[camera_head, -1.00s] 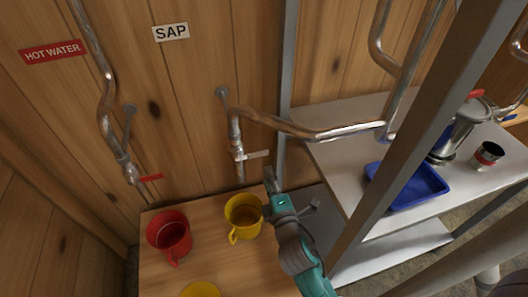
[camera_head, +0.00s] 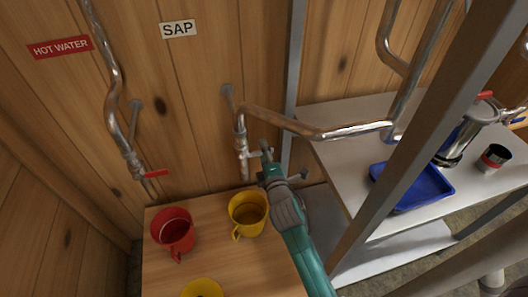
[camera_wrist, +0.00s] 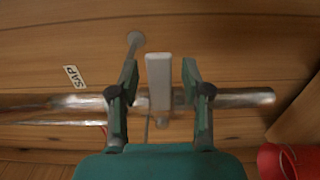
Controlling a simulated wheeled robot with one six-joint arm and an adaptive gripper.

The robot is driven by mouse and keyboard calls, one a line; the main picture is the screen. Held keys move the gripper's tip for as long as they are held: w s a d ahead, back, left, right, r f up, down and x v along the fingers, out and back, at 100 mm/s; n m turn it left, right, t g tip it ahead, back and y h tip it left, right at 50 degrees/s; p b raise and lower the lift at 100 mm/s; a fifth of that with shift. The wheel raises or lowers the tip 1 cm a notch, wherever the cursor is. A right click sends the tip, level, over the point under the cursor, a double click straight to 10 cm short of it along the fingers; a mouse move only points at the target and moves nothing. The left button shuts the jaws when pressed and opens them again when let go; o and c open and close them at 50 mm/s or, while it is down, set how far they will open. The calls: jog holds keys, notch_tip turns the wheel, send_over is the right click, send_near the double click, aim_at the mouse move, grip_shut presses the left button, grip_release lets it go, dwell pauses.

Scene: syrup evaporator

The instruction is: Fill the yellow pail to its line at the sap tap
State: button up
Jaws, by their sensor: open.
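The yellow pail (camera_head: 236,211) stands upright on the wooden table, below the spout of the sap tap (camera_head: 243,170). Its inside shows darker, but I cannot make out a line or level. I see no stream from the tap. The tap's pale lever (camera_wrist: 159,75) also shows in the head view (camera_head: 254,154). My gripper (camera_head: 267,158) is at the lever, above and right of the pail. In the wrist view my gripper (camera_wrist: 158,82) is open, with the lever between its fingers and gaps visible on both sides.
A red pail (camera_head: 176,232) stands left of the yellow one, near the hot water tap (camera_head: 133,165). Another yellow object (camera_head: 203,288) is at the table's front. A grey post (camera_head: 420,130) and a bench with a blue tray (camera_head: 425,188) are at right.

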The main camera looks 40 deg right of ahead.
aim_at(259, 151)
grip_shut()
jog(key=shift+r, duration=0.1)
jog(key=r+n, duration=0.1)
jog(key=n, duration=0.2)
jog(key=r+n, duration=0.1)
jog(key=n, duration=0.1)
jog(key=shift+w+a+r, duration=0.1)
jog(key=shift+a+r, duration=0.2)
jog(key=n, duration=0.1)
jog(key=a+r+n, duration=0.1)
jog(key=n, duration=0.1)
jog(key=shift+w+r, duration=0.2)
jog(key=shift+r, duration=0.05)
jog(key=shift+w+a+r+n, duration=0.1)
jog(key=shift+a+r+n, duration=0.1)
jog(key=shift+n, duration=0.5)
jog(key=shift+w+a+r+n, duration=0.1)
jog(key=shift+a+r+n, duration=0.1)
jog(key=shift+n, duration=0.5)
grip_release()
